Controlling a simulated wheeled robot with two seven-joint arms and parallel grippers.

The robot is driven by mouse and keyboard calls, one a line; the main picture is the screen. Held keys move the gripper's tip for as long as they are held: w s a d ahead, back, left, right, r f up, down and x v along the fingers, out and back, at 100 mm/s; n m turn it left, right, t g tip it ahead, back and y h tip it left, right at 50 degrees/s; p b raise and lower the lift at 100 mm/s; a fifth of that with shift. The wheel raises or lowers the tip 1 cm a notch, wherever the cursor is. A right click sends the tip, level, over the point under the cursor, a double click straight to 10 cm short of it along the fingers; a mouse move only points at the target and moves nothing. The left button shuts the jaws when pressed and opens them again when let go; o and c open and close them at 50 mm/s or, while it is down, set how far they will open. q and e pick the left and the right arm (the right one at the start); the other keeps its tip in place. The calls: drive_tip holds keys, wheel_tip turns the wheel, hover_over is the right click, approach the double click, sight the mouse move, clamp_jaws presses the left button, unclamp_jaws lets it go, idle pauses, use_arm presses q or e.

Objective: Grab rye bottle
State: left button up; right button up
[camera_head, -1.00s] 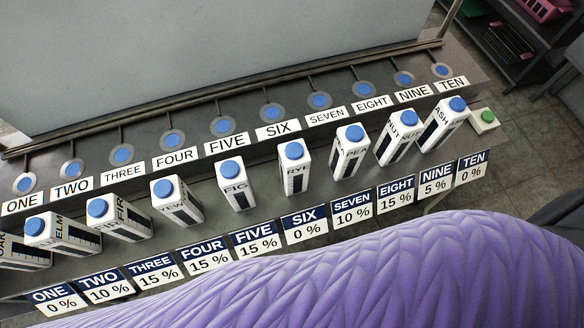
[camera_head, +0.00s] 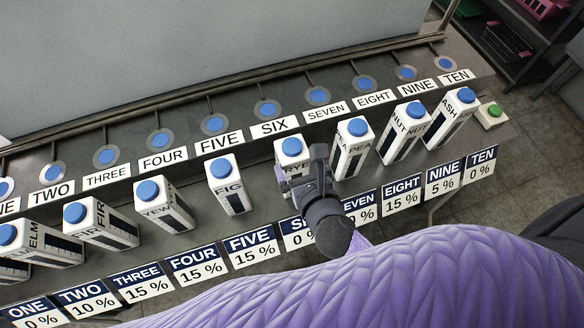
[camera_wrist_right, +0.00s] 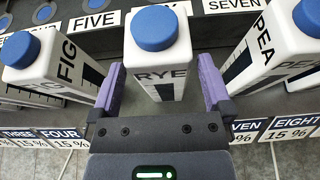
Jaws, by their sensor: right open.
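The rye bottle is a white square bottle with a blue cap, dark print and the word RYE (camera_head: 286,154). It stands upright in the row, between the fig bottle (camera_head: 229,187) and the pea bottle (camera_head: 350,155). In the right wrist view, the rye bottle (camera_wrist_right: 160,55) is centred just ahead of the fingers. My right gripper (camera_wrist_right: 162,88) is open, with one purple finger on each side of the rye bottle's lower visible part. In the head view my right gripper (camera_head: 308,180) partly covers the rye bottle. My left gripper is not in view.
Other blue-capped bottles stand on both sides, including yew (camera_head: 165,203) and nut (camera_head: 402,132). Numbered percent labels line the front edge, such as FIVE (camera_head: 250,247). Blue round buttons line the back. A green button box (camera_head: 491,115) is at the right end.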

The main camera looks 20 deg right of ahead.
sight(292, 154)
drive_tip(key=b+x, duration=0.1)
drive_tip(key=x, duration=0.3)
drive_tip(key=shift+w, duration=0.3)
drive_tip(key=shift+r, duration=0.1)
clamp_jaws()
